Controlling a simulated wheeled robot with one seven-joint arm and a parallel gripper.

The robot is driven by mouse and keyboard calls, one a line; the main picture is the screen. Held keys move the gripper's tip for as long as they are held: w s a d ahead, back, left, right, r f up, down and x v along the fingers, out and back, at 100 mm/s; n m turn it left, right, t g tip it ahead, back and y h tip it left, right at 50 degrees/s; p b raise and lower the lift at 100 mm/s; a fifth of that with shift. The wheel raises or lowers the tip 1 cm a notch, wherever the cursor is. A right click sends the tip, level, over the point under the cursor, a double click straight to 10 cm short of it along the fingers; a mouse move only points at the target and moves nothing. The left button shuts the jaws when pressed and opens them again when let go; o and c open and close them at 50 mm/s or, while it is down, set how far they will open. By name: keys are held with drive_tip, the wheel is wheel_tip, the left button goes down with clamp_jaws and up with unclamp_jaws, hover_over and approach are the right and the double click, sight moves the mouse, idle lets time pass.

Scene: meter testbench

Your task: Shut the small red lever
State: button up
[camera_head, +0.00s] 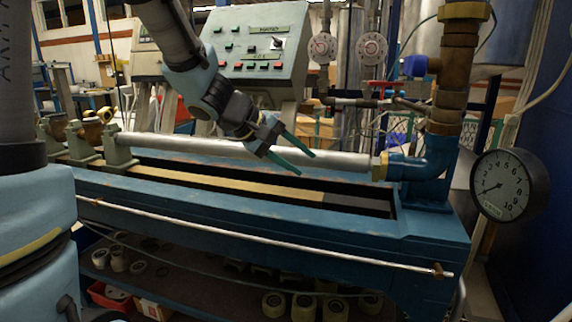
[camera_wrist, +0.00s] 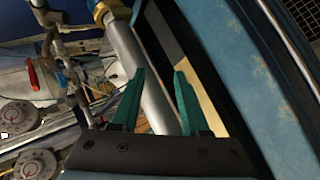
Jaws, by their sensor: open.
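The small red lever (camera_wrist: 33,75) shows in the wrist view at the left, beside thin pipework. In the head view a small reddish handle (camera_head: 388,84), which looks like the same lever, sits on the thin pipe behind the bench; its exact position is too small to tell. My gripper (camera_head: 305,163) is open and empty, with green fingers, in front of the long silver pipe (camera_head: 230,149). It is to the left of and below the lever in the head view. The gripper's fingers (camera_wrist: 160,80) show apart in the wrist view, with the silver pipe behind them.
A blue bench (camera_head: 250,215) runs across the front. A brass and blue pipe column (camera_head: 455,80) and a large gauge (camera_head: 503,186) stand at right. Two round dials (camera_head: 322,48) hang behind. A control panel (camera_head: 255,45) stands behind my arm.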

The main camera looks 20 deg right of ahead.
drive_tip(key=shift+a+f+y, duration=0.25)
drive_tip(key=shift+a+f, duration=0.15)
drive_tip(key=shift+a, duration=0.35)
drive_tip(key=shift+a+f+y, duration=0.25)
drive_tip(key=shift+a+f, duration=0.15)
drive_tip(key=shift+a, duration=0.3)
drive_tip(key=shift+c, duration=0.5)
drive_tip(key=d+r+m+p, duration=0.1)
drive_tip(key=d+r+m, duration=0.2)
drive_tip(key=s+d+r+m+y+p, duration=0.1)
drive_tip(key=d+r+m, duration=0.2)
drive_tip(key=m, duration=0.1)
drive_tip(key=s+d+r+m+g+y+p, duration=0.1)
drive_tip(key=d+r+m, duration=0.2)
drive_tip(key=r+m, duration=0.1)
drive_tip(key=shift+d+r, duration=0.1)
drive_tip(key=shift+d, duration=0.1)
clamp_jaws()
drive_tip(key=m+t+p, duration=0.3)
drive_tip(key=m+t, duration=0.1)
drive_tip(key=m, duration=0.6)
approach(386, 84)
drive_tip(key=s+a+r, duration=0.2)
drive_tip(key=s+a, duration=0.3)
drive_tip(key=w+d+f+p, duration=0.4)
drive_tip(key=w+d+f, duration=0.2)
drive_tip(key=d+f, duration=0.1)
drive_tip(key=shift+w+f+m+y, duration=0.3)
drive_tip(key=shift+w+f, duration=0.05)
